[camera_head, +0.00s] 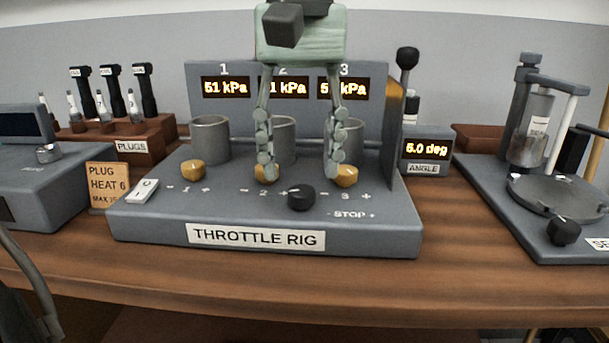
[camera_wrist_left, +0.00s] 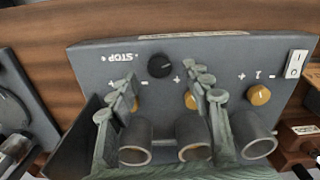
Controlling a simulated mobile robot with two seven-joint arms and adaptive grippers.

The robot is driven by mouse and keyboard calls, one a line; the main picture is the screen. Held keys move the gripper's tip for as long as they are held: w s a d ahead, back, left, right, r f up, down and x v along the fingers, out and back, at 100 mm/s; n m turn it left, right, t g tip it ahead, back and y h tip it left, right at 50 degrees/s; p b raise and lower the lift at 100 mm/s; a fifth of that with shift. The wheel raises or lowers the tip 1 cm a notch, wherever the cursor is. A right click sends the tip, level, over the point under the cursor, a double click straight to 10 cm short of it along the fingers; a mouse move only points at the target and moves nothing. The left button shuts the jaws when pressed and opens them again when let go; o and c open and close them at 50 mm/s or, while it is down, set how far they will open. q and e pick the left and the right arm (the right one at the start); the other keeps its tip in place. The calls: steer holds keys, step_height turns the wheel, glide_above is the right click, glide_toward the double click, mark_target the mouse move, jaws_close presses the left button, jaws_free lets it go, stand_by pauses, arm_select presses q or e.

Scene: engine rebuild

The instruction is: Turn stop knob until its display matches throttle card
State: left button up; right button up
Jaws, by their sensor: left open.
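The black stop knob (camera_head: 301,197) sits on the sloped front of the grey throttle rig (camera_head: 150,215), by the printed STOP label; it also shows in the left wrist view (camera_wrist_left: 160,66). My left gripper (camera_head: 300,170) hangs from above, open and empty, its two fingers behind the knob and apart from it as far as I can tell. It also shows in the left wrist view (camera_wrist_left: 165,78), fingers either side of the knob's line. The angle display (camera_head: 425,148) reads 5.0 deg. I see no card marked throttle. My right gripper is not in view.
Brass knobs 1 (camera_head: 193,169), 2 (camera_head: 266,174) and 3 (camera_head: 346,176) stand near my fingers. Display 1 (camera_head: 225,87) reads 51 kPa; displays 2 and 3 are partly hidden. A plug card (camera_head: 108,187) and white switch (camera_head: 142,191) are at left.

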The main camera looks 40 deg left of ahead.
mark_target(302, 189)
arm_select(q)
steer(key=shift+w+f, duration=0.1)
steer(key=shift+f, duration=1.5)
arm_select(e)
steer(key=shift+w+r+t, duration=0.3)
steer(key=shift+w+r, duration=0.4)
arm_select(q)
steer(key=shift+c, duration=0.4)
jaws_close()
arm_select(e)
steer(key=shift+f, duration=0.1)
